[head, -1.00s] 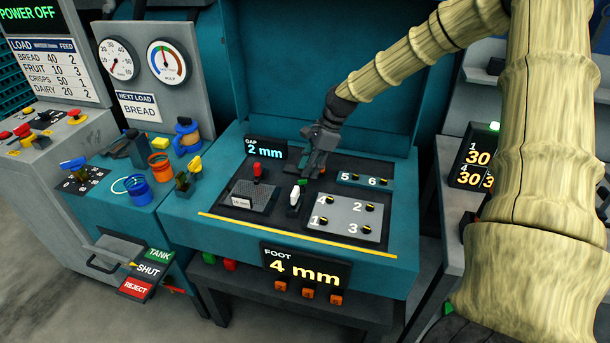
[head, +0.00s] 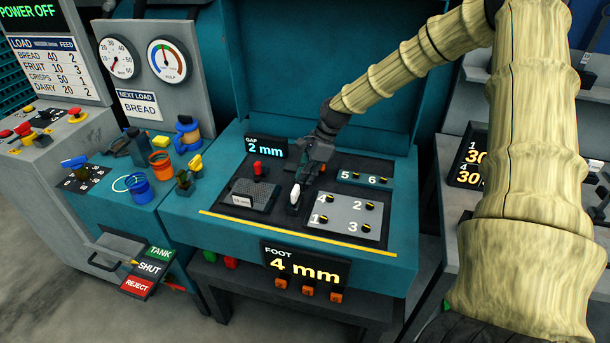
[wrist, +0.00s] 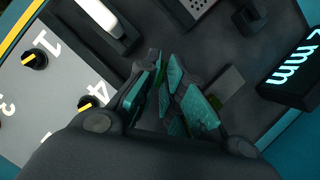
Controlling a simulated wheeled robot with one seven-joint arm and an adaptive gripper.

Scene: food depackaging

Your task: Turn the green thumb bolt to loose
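My gripper (head: 302,177) is low over the dark panel, just behind the white lever (head: 294,196). In the head view it hides the green thumb bolt. In the wrist view my two teal-padded fingers (wrist: 168,72) stand close together with a narrow dark gap. A small patch of green (wrist: 163,98) shows beside the left finger, and another green bit shows by the right finger. I cannot tell whether these are the bolt or whether the fingers grip it. The white lever (wrist: 103,18) is at the upper left of the wrist view.
The GAP display (head: 265,148) reads 2 mm and stands left of my gripper. A red-knobbed lever (head: 257,170) stands near it. A grey plate (head: 345,231) with numbered black-and-yellow knobs is at the right front. The FOOT display (head: 304,269) reads 4 mm.

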